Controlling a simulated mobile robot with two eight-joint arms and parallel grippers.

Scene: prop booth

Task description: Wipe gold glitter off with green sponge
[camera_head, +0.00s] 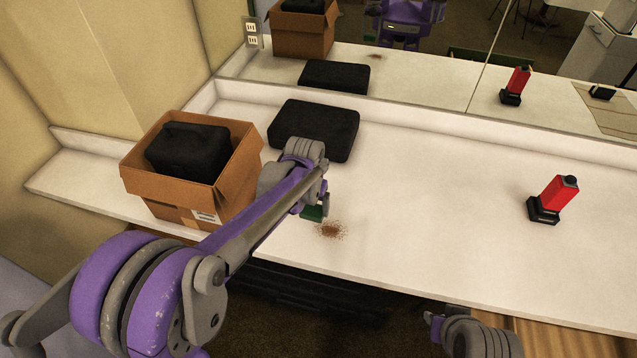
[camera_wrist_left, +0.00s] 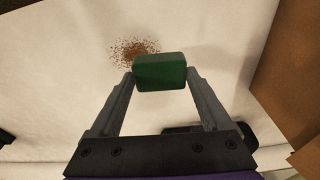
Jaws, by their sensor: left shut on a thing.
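The green sponge (camera_head: 313,213) is in my left gripper (camera_head: 318,203), just left of the glitter in the head view. The left wrist view shows the sponge (camera_wrist_left: 160,72) between the two fingers of the left gripper (camera_wrist_left: 160,78), which is shut on it. The gold glitter (camera_head: 331,230) is a brownish speckled patch near the counter's front edge. It also shows in the wrist view (camera_wrist_left: 133,50), partly hidden behind the sponge. I cannot tell whether the sponge touches the counter. My right gripper (camera_head: 436,322) is at the lower edge of the head view, below the counter front; its fingers are unclear.
A cardboard box (camera_head: 218,190) holding a black case (camera_head: 188,152) stands left of the gripper. Another black case (camera_head: 314,130) lies behind it. A red and black device (camera_head: 553,199) stands at right. A mirror runs along the back. The counter (camera_head: 430,190) is clear in the middle.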

